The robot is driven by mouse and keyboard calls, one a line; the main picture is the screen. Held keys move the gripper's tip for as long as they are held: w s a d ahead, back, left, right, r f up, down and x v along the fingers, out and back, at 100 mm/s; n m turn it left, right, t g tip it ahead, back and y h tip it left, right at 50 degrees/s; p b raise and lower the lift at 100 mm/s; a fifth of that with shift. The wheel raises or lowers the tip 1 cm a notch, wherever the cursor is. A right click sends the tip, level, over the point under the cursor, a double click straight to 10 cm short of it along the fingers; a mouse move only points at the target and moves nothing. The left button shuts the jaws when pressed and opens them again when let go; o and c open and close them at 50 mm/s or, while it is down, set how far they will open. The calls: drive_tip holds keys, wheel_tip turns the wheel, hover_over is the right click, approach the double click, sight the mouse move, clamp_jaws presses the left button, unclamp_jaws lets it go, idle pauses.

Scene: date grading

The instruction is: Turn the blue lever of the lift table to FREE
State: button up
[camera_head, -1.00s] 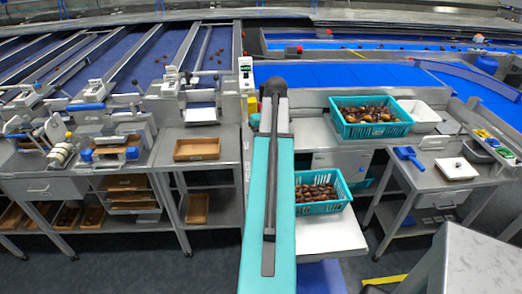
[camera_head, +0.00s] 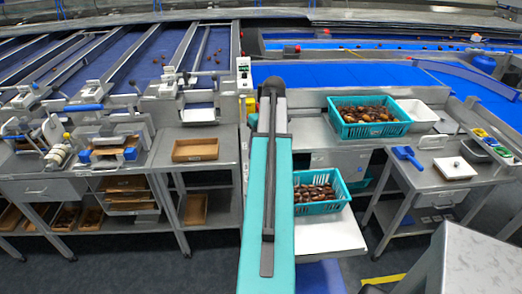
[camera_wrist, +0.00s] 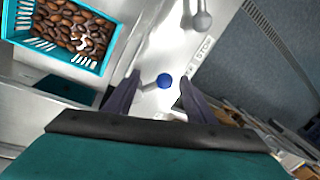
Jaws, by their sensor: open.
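The blue lever's round knob (camera_wrist: 164,80) shows in the wrist view, with a short grey stem running to its left. My gripper (camera_wrist: 157,91) is open, its two dark fingers on either side of the knob in the picture. I cannot tell whether either finger touches it. A label reading STOP (camera_wrist: 203,47) is on the pale metal surface to the upper right of the knob; I see no readable FREE mark. In the head view my own teal column covers the middle, and neither the lever nor my gripper shows there.
A teal crate of dates (camera_wrist: 97,66) lies upper left in the wrist view. A grey ball-ended handle (camera_wrist: 202,21) stands above the knob in the picture. In the head view, a lower teal crate (camera_head: 325,208) sits on a white platform (camera_head: 335,237), below another crate (camera_head: 375,130).

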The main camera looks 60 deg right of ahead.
drive_tip(key=shift+r, duration=0.1)
wheel_tip(320, 180, up, 13)
drive_tip(key=s+d+p, duration=0.1)
drive_tip(key=d+p, duration=0.1)
drive_tip(key=p, duration=0.4)
drive_tip(key=shift+s+r, duration=0.2)
drive_tip(key=shift+s, duration=0.05)
drive_tip(key=shift+d, duration=0.1)
idle(0.5)
